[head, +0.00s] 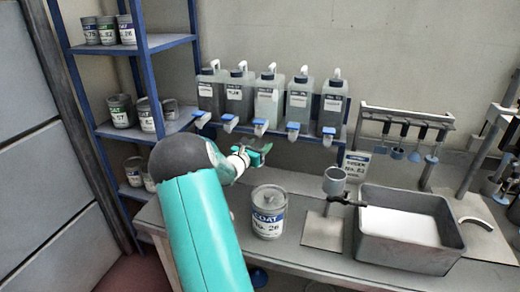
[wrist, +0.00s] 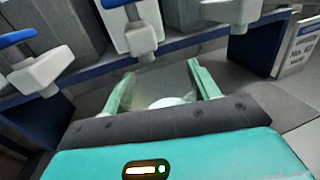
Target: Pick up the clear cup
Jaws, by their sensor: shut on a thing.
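The clear cup (wrist: 165,88) shows faintly in the wrist view, see-through, with a pale round patch low in it. My gripper (wrist: 163,85) has its two green fingers on either side of the cup and is shut on it. In the head view my gripper (head: 262,154) is just below the row of dispenser taps, above the bench. The cup is too small and clear to make out there. I cannot tell whether its base touches the bench.
Several dispenser bottles (head: 270,100) with blue-levered taps stand on a rack close above my gripper. A COAT can (head: 268,212), a small grey cup on a stand (head: 335,182) and a grey tray (head: 405,258) are on the bench. Blue shelving (head: 140,80) stands at left.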

